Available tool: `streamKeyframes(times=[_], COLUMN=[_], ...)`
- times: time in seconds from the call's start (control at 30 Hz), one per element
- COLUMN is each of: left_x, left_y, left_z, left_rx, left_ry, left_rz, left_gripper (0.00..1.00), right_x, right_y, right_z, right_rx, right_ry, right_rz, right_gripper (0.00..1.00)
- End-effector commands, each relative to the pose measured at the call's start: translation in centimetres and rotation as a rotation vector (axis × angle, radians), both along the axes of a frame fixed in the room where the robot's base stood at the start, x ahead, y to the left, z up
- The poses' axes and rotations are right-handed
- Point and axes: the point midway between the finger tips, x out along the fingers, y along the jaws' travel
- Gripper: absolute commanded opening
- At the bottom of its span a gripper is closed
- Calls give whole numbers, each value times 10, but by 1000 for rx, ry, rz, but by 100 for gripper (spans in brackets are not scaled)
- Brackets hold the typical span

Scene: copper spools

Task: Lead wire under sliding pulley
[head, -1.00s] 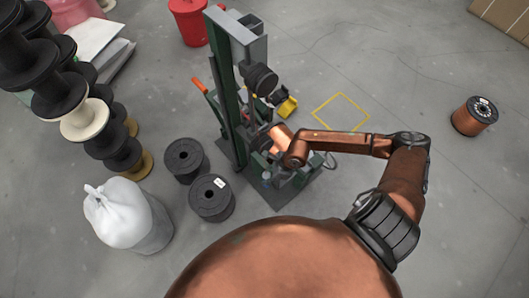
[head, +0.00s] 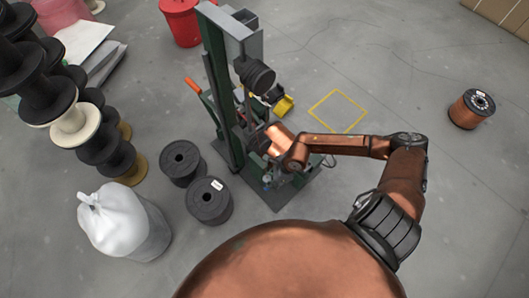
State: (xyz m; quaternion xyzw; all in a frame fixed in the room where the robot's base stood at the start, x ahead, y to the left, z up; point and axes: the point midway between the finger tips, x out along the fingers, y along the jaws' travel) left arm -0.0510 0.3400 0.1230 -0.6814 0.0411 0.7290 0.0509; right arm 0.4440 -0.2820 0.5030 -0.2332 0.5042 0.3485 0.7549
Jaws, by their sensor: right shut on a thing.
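The green and grey machine (head: 222,90) stands upright in the middle, on a base plate. A dark pulley-like wheel (head: 256,78) sits on its upright; I cannot tell if this is the sliding pulley. A copper spool (head: 278,139) sits low on the machine, next to my right wrist. My right gripper (head: 277,178) reaches down at the machine's lower part, mostly hidden by my wrist. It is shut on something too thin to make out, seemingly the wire. The wire's path cannot be seen. My left gripper is out of view.
Two black spools (head: 209,202) stand left of the machine, beside a white bag (head: 105,222). Stacked spools (head: 73,122) and a red bucket (head: 183,18) are behind. Floor around the yellow square (head: 338,111) is clear.

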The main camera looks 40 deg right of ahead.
Motion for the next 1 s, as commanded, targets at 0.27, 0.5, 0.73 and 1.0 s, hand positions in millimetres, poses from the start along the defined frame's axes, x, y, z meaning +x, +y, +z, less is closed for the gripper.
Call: streamKeyframes(times=[0.27, 0.5, 0.73, 1.0], left_x=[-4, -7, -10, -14], left_y=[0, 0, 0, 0], left_z=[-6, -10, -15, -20], left_rx=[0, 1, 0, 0], left_ry=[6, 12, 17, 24], left_rz=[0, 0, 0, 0], left_gripper=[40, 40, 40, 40], right_x=[2, 3, 5, 6], right_y=[-25, -46, -66, -88], right_z=[-1, -2, -2, -2], right_rx=[-2, -3, -2, -3], right_ry=[0, 2, 2, 3], right_rz=[-2, -2, -2, -2], right_gripper=[0, 0, 0, 0])
